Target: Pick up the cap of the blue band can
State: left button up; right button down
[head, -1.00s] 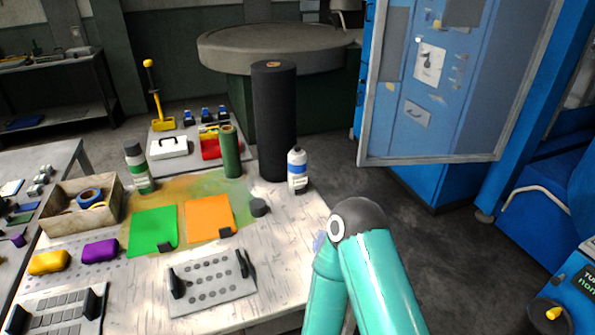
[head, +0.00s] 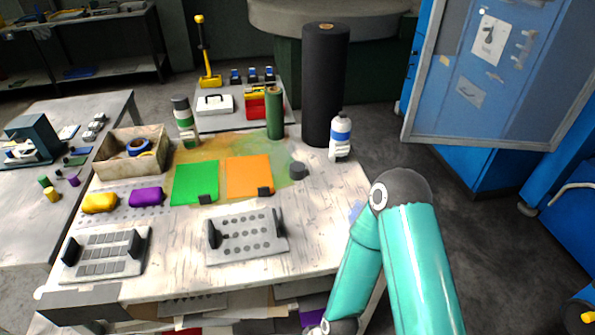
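The blue band can (head: 340,139) is a white bottle with a blue band. It stands upright at the back right of the table, in front of a tall black roll. Its top is pale and narrow, with no dark cap like the one on the green band can (head: 184,123). A short dark grey round piece (head: 297,171) lies on the table left of the blue band can; I cannot tell for sure that it is its cap. My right arm shows at the lower right, apart from both, with its gripper out of view. My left gripper is not in view.
The black roll (head: 325,90) and a green roll (head: 275,114) stand behind the round piece. An orange sheet (head: 249,176) and a green sheet (head: 195,183) lie left of it. A perforated plate (head: 247,238) lies in front.

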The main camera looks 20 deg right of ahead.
aim_at(296, 169)
jog(key=z, duration=0.75)
jog(key=k, duration=0.6)
jog(key=u, duration=0.75)
